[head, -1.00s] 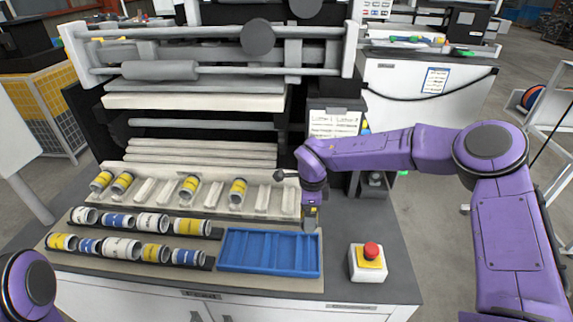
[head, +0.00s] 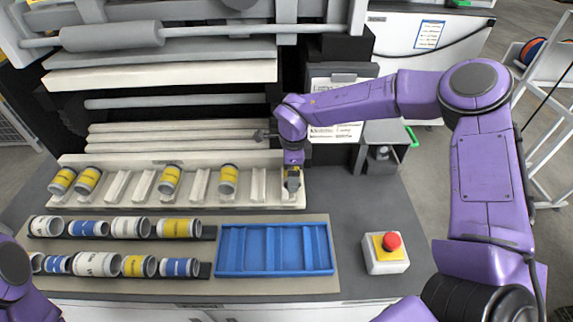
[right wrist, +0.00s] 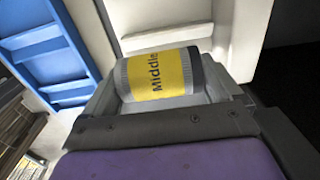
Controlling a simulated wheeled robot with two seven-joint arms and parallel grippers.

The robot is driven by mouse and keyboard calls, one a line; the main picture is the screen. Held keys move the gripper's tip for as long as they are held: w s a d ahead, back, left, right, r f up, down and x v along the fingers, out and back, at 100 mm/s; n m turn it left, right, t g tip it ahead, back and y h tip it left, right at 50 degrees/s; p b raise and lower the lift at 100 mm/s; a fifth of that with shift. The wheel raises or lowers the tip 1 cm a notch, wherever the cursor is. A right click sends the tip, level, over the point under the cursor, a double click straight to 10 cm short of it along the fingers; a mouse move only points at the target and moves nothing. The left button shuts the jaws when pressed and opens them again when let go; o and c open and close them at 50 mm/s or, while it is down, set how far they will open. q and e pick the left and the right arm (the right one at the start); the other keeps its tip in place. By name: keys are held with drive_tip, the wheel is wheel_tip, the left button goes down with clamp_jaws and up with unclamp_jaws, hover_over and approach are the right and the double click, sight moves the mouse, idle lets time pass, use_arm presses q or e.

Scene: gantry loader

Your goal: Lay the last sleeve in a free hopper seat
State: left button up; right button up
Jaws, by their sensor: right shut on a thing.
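The pale hopper (head: 130,202) runs across the middle of the head view, with ribs between its seats. Several yellow sleeves lie in it, one of them right of centre (head: 228,180); bare seats show between them. My right gripper (head: 292,182) is at the hopper's right end, pointing down. In the right wrist view it is shut on a yellow sleeve (right wrist: 160,75) with grey ends, printed "Middle". Pale surfaces of the hopper lie close around this sleeve; I cannot tell whether it touches the seat. My left gripper is out of view; only part of that arm shows at lower left.
A blue tray (head: 275,272) with empty compartments lies in front of the hopper. Left of it, two dark racks hold several white, blue and yellow sleeves, such as this white one (head: 97,264). A red stop button (head: 391,242) stands at right. Machine rollers (head: 180,142) lie behind.

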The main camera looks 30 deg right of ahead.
drive_tip(key=shift+a+f+b, duration=0.1)
drive_tip(key=shift+f+b, duration=0.4)
drive_tip(key=shift+f, duration=0.45)
drive_tip(key=shift+w+f, duration=0.35)
drive_tip(key=shift+w, duration=0.25)
drive_tip(key=shift+w+f, duration=0.3)
drive_tip(key=shift+w, duration=0.25)
drive_tip(key=shift+r, duration=0.1)
drive_tip(key=o, duration=1.1)
drive_tip(key=shift+s+r, duration=0.15)
drive_tip(key=shift+s, duration=0.2)
drive_tip(key=shift+o, duration=0.2)
drive_tip(key=shift+s+r, duration=0.1)
drive_tip(key=shift+s, duration=0.05)
wheel_tip(320, 180, up, 10)
drive_tip(key=shift+s+b, duration=0.1)
drive_tip(key=shift+b, duration=0.85)
drive_tip(key=shift+r, duration=0.3)
use_arm(q)
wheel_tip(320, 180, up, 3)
drive_tip(key=p, duration=0.6)
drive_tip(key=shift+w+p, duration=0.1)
drive_tip(key=shift+p, duration=0.25)
use_arm(e)
wheel_tip(320, 180, up, 6)
